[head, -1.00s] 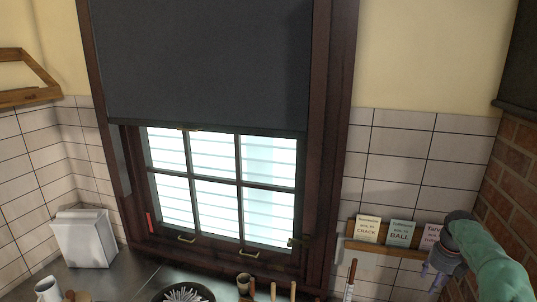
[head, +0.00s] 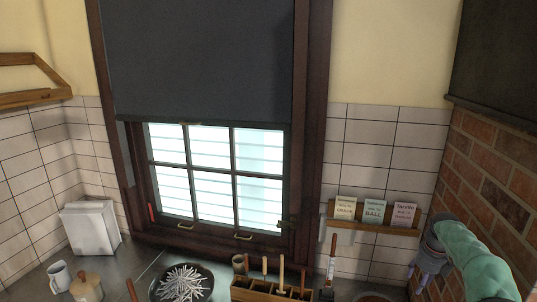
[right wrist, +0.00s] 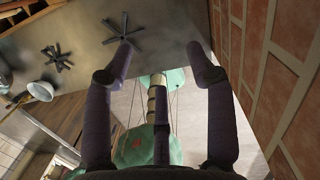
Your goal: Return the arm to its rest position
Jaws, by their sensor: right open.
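My right gripper (head: 422,268) hangs low at the right of the head view, at the end of my green arm. It points down, below and to the right of the small card shelf, beside the brick wall. In the right wrist view its fingers (right wrist: 160,55) are spread apart with nothing between them. My left gripper is not in view. The dark roller blind (head: 200,60) covers the upper part of the window (head: 215,170). The lower panes show bright below its bottom edge, and the gripper is well away from it.
The card shelf (head: 385,225) holds three cards. On the counter (head: 125,270) stand a white box (head: 90,228), a mug (head: 59,273), a dark bowl (head: 158,292) and a wooden tool holder (head: 262,291). The brick wall (head: 475,185) is close on the right.

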